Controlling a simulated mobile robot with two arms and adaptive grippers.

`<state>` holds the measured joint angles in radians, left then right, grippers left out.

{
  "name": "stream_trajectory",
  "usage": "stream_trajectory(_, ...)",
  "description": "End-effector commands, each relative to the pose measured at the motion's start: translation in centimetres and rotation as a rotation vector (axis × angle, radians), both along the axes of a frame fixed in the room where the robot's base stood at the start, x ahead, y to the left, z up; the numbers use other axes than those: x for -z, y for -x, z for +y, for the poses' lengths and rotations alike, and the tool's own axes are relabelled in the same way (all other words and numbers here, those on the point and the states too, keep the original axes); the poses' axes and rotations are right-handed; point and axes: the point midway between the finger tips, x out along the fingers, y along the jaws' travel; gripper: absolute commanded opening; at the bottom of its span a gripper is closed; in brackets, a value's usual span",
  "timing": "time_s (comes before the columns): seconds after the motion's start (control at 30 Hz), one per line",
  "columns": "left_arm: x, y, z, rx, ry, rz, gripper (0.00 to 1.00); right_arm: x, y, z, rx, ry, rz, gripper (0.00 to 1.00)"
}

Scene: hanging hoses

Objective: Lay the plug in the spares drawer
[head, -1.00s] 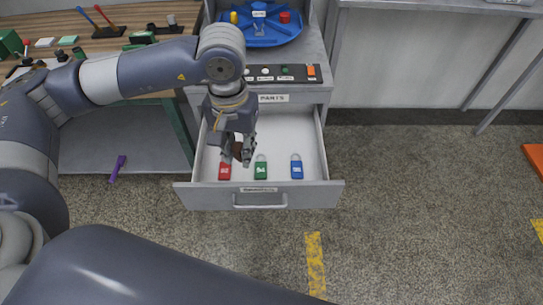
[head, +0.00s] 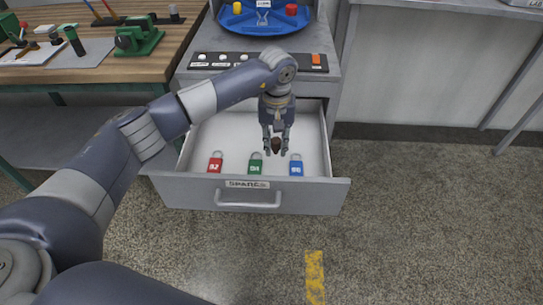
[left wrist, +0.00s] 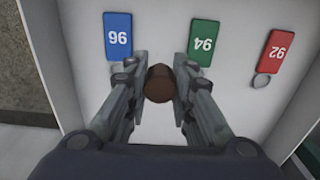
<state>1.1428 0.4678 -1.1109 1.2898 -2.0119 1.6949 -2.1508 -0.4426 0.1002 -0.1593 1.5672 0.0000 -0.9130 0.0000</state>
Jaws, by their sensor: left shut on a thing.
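The plug (head: 276,143) is a small brown round piece; in the left wrist view it shows as a brown cylinder (left wrist: 158,84) between the fingers. My left gripper (head: 276,147) is shut on it and points down over the open spares drawer (head: 325,183). The plug is between the green and blue padlocks in the picture. I cannot tell whether it touches the drawer floor. The drawer is pulled out, with a label reading SPARES and a handle on its front. My right gripper is not in view.
The drawer's back part looks bare. Above are a button panel (head: 230,61) and a blue tray (head: 250,22). A wooden bench (head: 150,65) stands left.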

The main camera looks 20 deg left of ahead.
Motion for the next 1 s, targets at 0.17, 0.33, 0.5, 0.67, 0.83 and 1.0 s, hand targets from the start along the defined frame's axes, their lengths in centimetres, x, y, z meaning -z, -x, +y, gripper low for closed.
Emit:
stream_trajectory(0.17, 1.6, 0.0, -0.1, 0.0, 0.002, -0.001, 0.0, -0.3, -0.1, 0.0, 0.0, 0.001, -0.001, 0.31)
stream_trajectory(0.33, 3.7, 0.1, -0.1, 0.001, 0.002, 0.003, 0.0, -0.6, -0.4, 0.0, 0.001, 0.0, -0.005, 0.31)
stream_trajectory(0.5, 5.1, 0.0, 0.0, 0.0, 0.002, -0.001, 0.0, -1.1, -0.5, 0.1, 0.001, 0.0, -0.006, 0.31)
stream_trajectory(0.67, 5.1, 0.0, 0.0, 0.001, 0.002, -0.002, 0.0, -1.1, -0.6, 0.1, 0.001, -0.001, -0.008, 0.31)
stream_trajectory(0.83, 5.2, 0.0, 0.0, 0.001, 0.001, -0.001, 0.0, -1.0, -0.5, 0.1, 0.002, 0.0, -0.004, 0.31)
stream_trajectory(1.0, 5.3, 0.0, 0.0, 0.001, 0.001, -0.001, 0.29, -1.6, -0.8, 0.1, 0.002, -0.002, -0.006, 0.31)
